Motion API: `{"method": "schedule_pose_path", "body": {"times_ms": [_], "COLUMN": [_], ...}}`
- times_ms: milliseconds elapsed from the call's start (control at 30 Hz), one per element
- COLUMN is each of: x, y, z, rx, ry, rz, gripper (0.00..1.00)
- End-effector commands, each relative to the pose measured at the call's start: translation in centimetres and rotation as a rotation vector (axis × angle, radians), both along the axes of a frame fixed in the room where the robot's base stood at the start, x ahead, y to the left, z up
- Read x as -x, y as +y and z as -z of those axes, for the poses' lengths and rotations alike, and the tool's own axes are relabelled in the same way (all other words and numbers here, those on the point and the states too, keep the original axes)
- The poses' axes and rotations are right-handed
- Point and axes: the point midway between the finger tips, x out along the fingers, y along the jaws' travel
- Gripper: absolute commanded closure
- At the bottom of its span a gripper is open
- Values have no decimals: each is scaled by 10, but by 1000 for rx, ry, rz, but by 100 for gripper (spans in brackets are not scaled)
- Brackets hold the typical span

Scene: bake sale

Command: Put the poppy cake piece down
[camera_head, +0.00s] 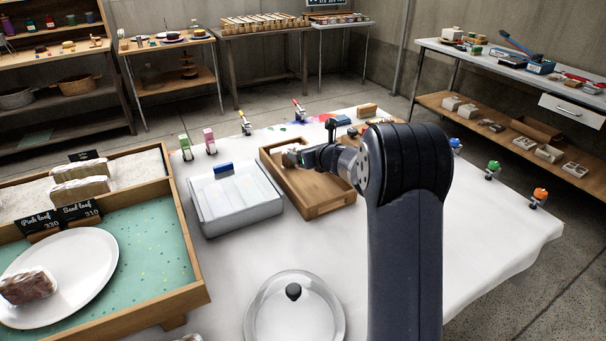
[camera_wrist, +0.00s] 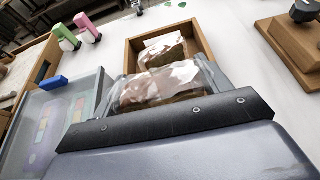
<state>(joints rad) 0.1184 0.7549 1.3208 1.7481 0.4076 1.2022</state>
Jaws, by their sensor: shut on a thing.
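My gripper (camera_wrist: 168,86) is shut on a brown and white piece (camera_wrist: 150,86), which I take to be the poppy cake piece. Its underside is hidden. In the wrist view it is over the near part of a wooden tray (camera_wrist: 198,38); I cannot tell whether it touches the tray floor. A second piece (camera_wrist: 166,50) of similar colours shows just beyond it in the tray.
A clear-lidded box (camera_head: 240,218) with a blue tab stands left of the tray. A glass dome (camera_head: 294,312) is at the front. A display case (camera_head: 185,297) with loaves and a white plate (camera_head: 85,255) is at left.

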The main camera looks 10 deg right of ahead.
Motion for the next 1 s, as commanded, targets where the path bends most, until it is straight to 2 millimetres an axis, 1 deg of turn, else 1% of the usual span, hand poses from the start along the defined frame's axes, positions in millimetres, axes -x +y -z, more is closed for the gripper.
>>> {"method": "schedule_pose_path", "body": {"times_ms": [33,100,233,400,467,533,767,900,933,1000], "x": [0,0,0,0,0,0,0,0,0,0], "y": [0,0,0,0,0,0,0,0,0,0], "z": [15,24,34,59,65,68,66,71,70,69], "rx": [-1,0,0,-1,0,-1,0,0,0,0], "ry": [1,0,0,1,0,0,-1,-1,-1,-1], "rz": [-1,0,-1,-1,0,0,0,0,0,0], "gripper": [36,36,36,36,36,36,36,36,26,20]}}
